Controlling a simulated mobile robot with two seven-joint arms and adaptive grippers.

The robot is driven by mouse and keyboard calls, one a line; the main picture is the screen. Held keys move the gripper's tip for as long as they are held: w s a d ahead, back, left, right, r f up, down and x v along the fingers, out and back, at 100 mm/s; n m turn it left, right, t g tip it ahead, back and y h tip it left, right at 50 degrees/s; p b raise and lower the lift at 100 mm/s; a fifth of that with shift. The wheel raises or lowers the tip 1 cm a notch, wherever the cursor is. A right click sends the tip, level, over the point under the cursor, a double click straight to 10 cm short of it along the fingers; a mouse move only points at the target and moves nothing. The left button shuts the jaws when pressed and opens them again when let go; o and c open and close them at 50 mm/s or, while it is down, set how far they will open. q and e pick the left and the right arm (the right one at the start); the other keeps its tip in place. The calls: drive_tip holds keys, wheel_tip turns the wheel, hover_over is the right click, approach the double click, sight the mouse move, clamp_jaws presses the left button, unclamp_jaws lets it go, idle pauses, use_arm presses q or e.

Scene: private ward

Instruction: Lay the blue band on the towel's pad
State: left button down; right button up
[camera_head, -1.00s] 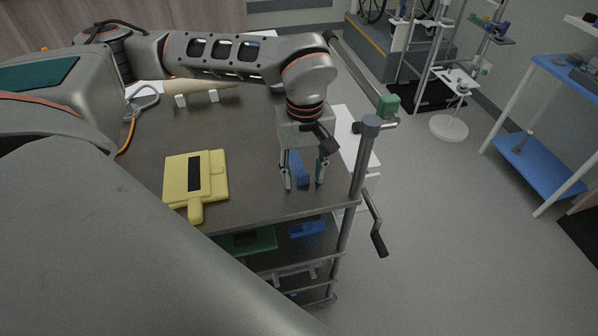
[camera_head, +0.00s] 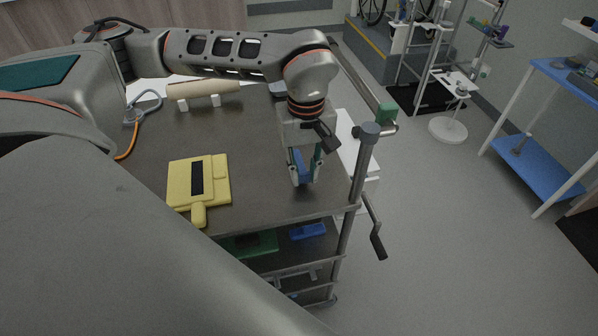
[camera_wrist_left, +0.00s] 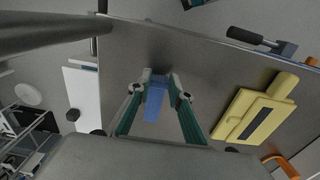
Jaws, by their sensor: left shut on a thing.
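The blue band (camera_head: 301,168) is at the right end of the cart top. My left gripper (camera_head: 304,180) points down over it and is shut on it, with a finger on each side. In the left wrist view the blue band (camera_wrist_left: 154,102) lies between the fingertips (camera_wrist_left: 157,80). The yellow folded towel (camera_head: 183,185) lies flat on the cart top, left of the gripper. It has a dark pad (camera_head: 196,177) on its upper face. The towel also shows at the right of the left wrist view (camera_wrist_left: 277,114). My right gripper is not in view.
The cart top (camera_head: 250,165) is bare between the towel and the gripper. A post (camera_head: 357,160) rises at its right corner. A beige roll (camera_head: 203,88) on white supports and an orange cable (camera_head: 130,137) lie behind. A lower shelf holds green and blue things.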

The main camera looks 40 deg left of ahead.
use_arm(q)
drive_tip(key=shift+r, duration=0.4)
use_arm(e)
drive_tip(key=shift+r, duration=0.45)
use_arm(q)
drive_tip(key=shift+r+p, duration=2.15)
drive_tip(key=shift+r, duration=0.4)
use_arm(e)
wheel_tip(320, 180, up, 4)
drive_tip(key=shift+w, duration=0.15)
